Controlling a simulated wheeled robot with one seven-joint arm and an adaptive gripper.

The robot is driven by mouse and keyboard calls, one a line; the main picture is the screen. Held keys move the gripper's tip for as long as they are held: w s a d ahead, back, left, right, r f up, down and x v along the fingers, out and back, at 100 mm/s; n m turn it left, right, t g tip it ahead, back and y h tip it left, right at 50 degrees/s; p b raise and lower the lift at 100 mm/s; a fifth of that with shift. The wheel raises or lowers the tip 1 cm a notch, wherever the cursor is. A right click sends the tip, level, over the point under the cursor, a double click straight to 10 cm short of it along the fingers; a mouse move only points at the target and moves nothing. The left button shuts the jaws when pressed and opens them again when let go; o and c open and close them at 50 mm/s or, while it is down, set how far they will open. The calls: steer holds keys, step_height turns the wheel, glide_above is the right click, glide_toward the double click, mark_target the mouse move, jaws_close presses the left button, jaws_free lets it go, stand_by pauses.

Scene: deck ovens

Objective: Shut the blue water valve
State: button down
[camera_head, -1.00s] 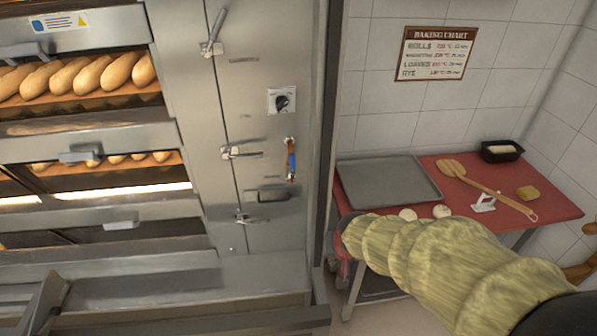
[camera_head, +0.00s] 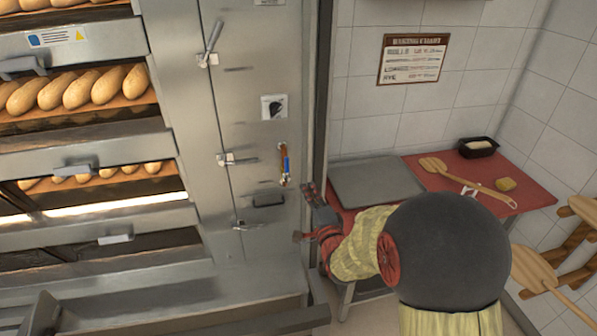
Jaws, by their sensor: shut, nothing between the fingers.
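The blue water valve (camera_head: 285,164) is on the right side of the steel oven front. Its blue lever stands about upright along a short brass-coloured pipe. My gripper (camera_head: 303,213), red and dark, is below and a little to the right of the valve in the picture, apart from it. It is shut and empty. My arm hides part of the table behind it.
Door latches (camera_head: 228,159) stick out to the left. A red-topped table (camera_head: 425,190) with a grey tray (camera_head: 375,184) stands at the right.

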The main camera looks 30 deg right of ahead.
mark_target(286, 168)
steer(key=shift+r+m, duration=0.2)
steer(key=shift+m, duration=0.1)
steer(key=x, duration=1)
steer(key=shift+b, duration=0.45)
steer(key=shift+w, duration=0.15)
steer(key=shift+a+b, duration=0.1)
steer(key=shift+b, duration=0.2)
